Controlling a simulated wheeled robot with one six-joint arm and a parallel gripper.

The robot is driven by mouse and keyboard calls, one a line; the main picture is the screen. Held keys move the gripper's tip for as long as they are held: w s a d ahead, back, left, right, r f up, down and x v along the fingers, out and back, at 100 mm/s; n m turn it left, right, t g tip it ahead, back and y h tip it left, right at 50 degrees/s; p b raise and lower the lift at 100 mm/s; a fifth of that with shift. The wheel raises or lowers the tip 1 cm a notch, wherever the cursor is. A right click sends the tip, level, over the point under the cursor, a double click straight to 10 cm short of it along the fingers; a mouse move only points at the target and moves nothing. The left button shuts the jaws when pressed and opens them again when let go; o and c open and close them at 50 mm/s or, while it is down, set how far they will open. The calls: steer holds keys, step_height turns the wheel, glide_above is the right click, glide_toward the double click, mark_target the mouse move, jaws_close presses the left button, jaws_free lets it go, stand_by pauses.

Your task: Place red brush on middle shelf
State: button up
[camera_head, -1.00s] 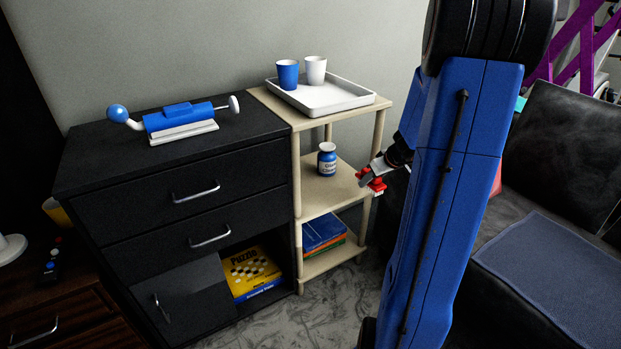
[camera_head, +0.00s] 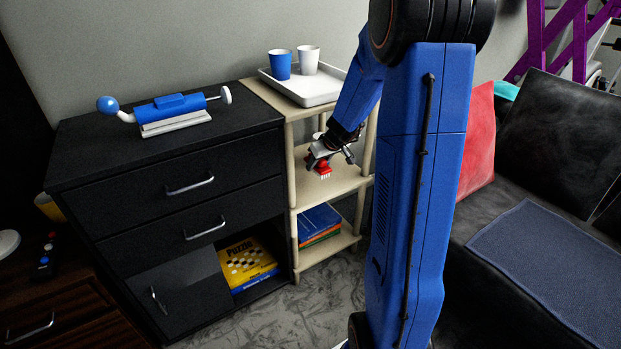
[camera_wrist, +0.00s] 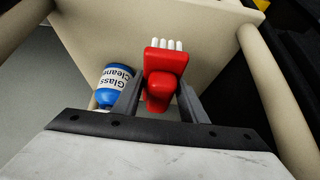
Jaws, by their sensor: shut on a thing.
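The red brush (camera_head: 321,168) with white bristles is held between the fingers of my gripper (camera_head: 330,158). It also shows in the wrist view (camera_wrist: 165,72), gripped between both grey fingers, bristles at the far end. My gripper is over the middle shelf (camera_head: 345,183) of the beige shelf unit, at its front side. In the head view the brush appears just above the shelf board; whether it touches cannot be told. The shelf board (camera_wrist: 205,50) also shows behind the brush in the wrist view.
A blue glass cleaner bottle (camera_wrist: 114,84) stands close to the left finger; my gripper mostly hides it in the head view. Above is a top shelf with a white tray (camera_head: 310,90) and two cups. Books (camera_head: 318,222) lie on the bottom shelf. Shelf posts flank the opening.

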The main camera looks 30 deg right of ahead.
steer(key=shift+w+a, duration=0.7)
steer(key=shift+a, duration=0.1)
steer(key=shift+w+f, duration=0.1)
steer(key=shift+f, duration=3.1)
steer(key=shift+w+a+f, duration=0.1)
steer(key=shift+a+f, duration=0.1)
steer(key=shift+f, duration=0.1)
steer(key=o, duration=1.4)
steer(key=shift+f, duration=0.1)
